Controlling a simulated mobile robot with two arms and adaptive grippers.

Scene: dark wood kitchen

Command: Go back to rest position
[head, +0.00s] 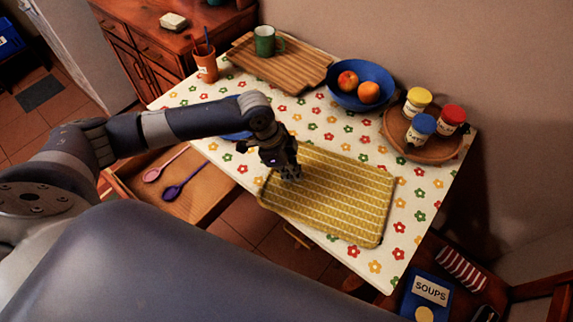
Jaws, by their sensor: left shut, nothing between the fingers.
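My left arm reaches in from the left across the flowered table. My left gripper (290,173) points down over the left part of a yellow woven tray (345,205). It is shut and holds nothing. The tray looks empty, and I cannot tell whether the fingertips touch it. My right gripper is not in view.
A drawer (210,196) with two spoons stands open at the table's left. A blue plate hides partly behind my arm. A blue fruit bowl (342,97), a round tray (450,153) with jars, and a board (292,73) with a green mug (264,42) stand at the back.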

